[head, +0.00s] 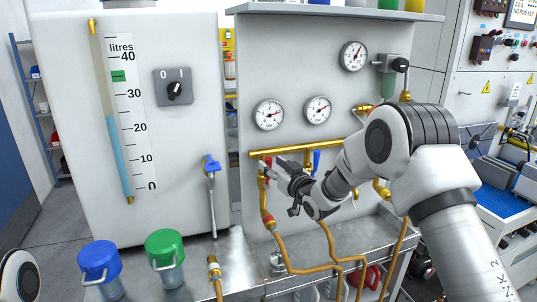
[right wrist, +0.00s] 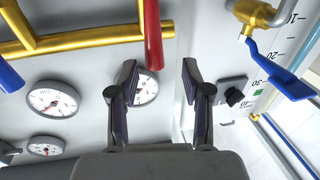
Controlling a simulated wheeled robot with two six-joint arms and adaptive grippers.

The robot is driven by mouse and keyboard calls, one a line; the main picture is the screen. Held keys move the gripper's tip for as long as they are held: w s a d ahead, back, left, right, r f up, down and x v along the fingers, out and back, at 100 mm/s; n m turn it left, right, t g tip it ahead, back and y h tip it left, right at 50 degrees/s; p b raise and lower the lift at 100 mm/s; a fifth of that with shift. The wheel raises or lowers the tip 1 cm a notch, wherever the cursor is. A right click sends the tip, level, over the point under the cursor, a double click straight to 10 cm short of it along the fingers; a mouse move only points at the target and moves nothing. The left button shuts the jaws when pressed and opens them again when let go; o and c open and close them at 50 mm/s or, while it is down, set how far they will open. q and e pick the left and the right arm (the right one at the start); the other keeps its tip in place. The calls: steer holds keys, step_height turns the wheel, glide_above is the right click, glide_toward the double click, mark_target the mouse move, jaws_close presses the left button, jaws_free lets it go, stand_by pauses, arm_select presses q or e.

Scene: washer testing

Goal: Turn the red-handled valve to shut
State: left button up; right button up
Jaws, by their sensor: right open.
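The red handle (head: 267,163) of the valve sits on the left end of the horizontal brass pipe (head: 300,149) on the grey panel; my gripper partly covers it. In the right wrist view the red handle (right wrist: 152,35) points down from the brass pipe, its rounded end in the gap between the fingertips, closer to the left finger. My right gripper (head: 281,172) is open, with its fingers on both sides of the handle's end (right wrist: 158,72). I cannot tell whether a finger touches it. My left gripper is not in view.
A blue valve handle (head: 316,161) hangs to the right on the same pipe, and another blue handle (head: 211,167) is on the white tank. Pressure gauges (head: 268,115) are above. Blue-lidded (head: 99,258) and green-lidded (head: 164,246) containers stand at lower left.

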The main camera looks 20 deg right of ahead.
mark_target(271, 163)
steer(key=w, duration=0.2)
steer(key=w+p, duration=0.1)
steer(key=shift+w+d+f, duration=0.2)
steer(key=shift+w+f, duration=0.05)
steer(key=shift+w, duration=0.2)
steer(key=shift+s+a+r, duration=0.15)
steer(key=shift+s+a, duration=0.05)
steer(key=shift+a, duration=0.2)
steer(key=shift+c, duration=1.1)
steer(key=c, duration=0.5)
steer(key=shift+d, duration=0.15)
jaws_close()
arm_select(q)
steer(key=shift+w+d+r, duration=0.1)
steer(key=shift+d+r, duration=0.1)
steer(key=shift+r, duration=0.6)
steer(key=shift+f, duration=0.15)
